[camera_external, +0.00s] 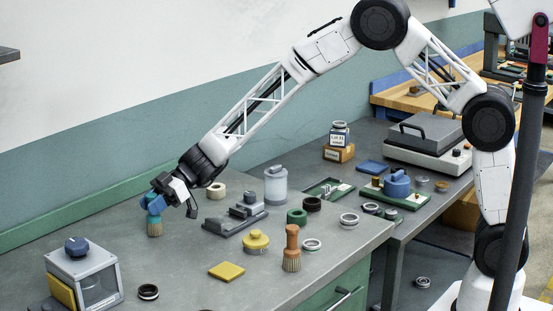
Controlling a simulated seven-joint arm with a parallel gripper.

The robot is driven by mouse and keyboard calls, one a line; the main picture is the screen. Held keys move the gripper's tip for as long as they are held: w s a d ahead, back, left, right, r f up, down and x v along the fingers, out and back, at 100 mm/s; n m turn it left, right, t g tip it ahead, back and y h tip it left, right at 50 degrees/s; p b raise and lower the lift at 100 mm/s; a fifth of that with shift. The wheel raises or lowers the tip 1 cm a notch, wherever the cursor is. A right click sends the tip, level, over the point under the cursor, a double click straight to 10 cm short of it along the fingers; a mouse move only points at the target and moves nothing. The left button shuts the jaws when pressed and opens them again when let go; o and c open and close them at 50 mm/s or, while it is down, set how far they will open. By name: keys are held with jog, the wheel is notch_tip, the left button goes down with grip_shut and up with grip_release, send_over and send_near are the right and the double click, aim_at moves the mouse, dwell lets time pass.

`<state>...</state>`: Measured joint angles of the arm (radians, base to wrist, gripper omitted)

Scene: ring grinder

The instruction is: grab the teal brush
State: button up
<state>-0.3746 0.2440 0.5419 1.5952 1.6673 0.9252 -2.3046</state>
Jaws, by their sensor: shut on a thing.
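The teal brush (154,223) is at the left part of the grey bench, upright, with its tan bristles pointing down. My gripper (157,200) comes down on it from above and is shut on its upper part. The gripper and wrist hide most of the handle. I cannot tell whether the bristle ends touch the bench top.
A second brush with an orange-brown handle (291,248) stands near the front edge. A clear box with a blue knob (85,272) is front left. A grey fixture (236,215), a yellow knobbed piece (255,241), a yellow pad (227,271) and several rings lie to the right.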

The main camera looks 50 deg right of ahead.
notch_tip(320, 180, up, 10)
jog(key=shift+f, duration=0.15)
dwell(0.4)
jog(key=shift+s, duration=0.15)
dwell(0.5)
